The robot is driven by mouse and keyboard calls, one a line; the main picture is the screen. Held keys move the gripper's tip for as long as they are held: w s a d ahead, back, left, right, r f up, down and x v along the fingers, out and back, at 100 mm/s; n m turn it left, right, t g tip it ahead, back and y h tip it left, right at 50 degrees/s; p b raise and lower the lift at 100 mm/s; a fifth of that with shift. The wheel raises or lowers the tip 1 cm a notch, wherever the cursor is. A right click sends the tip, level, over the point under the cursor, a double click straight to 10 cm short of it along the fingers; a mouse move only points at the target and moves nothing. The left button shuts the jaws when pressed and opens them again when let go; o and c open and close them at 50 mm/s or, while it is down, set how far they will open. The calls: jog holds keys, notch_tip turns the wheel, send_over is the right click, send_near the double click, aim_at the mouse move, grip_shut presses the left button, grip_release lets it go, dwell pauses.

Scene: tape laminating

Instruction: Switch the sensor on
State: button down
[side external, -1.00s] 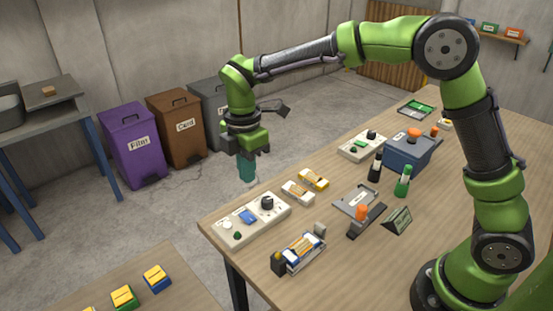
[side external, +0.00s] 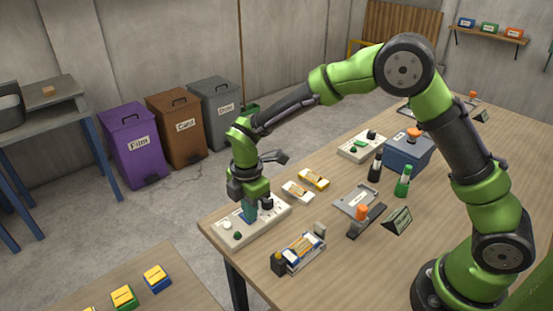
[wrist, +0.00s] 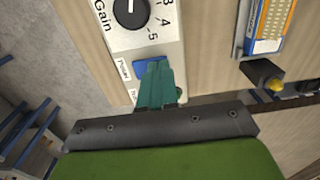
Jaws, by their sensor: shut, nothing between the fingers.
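A white control box (side external: 231,236) with a dark knob lies at the table's near left corner. In the wrist view the box (wrist: 170,52) shows a black dial (wrist: 130,12) marked Gain and a blue rocker switch (wrist: 148,68) beside a small, partly hidden label. My gripper (side external: 250,217) is shut and empty, fingers pointing down at the box. In the wrist view the teal fingertips (wrist: 156,66) overlap the blue switch and hide part of it. I cannot tell whether they touch it. A green round part (side external: 237,236) sits near the box's front end.
A similar white box (side external: 361,146) with a green switch stands farther back. Two yellow-and-white items (side external: 298,191) lie behind the near box, and a clear holder with blue and yellow contents (side external: 303,252) lies to its front right. Bottles and a blue bin (side external: 408,153) stand mid-table.

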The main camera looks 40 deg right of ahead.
jog(key=shift+s+f, duration=0.15)
jog(key=shift+f, duration=0.2)
jog(key=shift+w+r, duration=0.15)
jog(key=shift+w, duration=0.7)
jog(key=shift+d+r, duration=0.1)
notch_tip(320, 180, up, 14)
dwell(0.3)
jog(key=shift+r, duration=0.1)
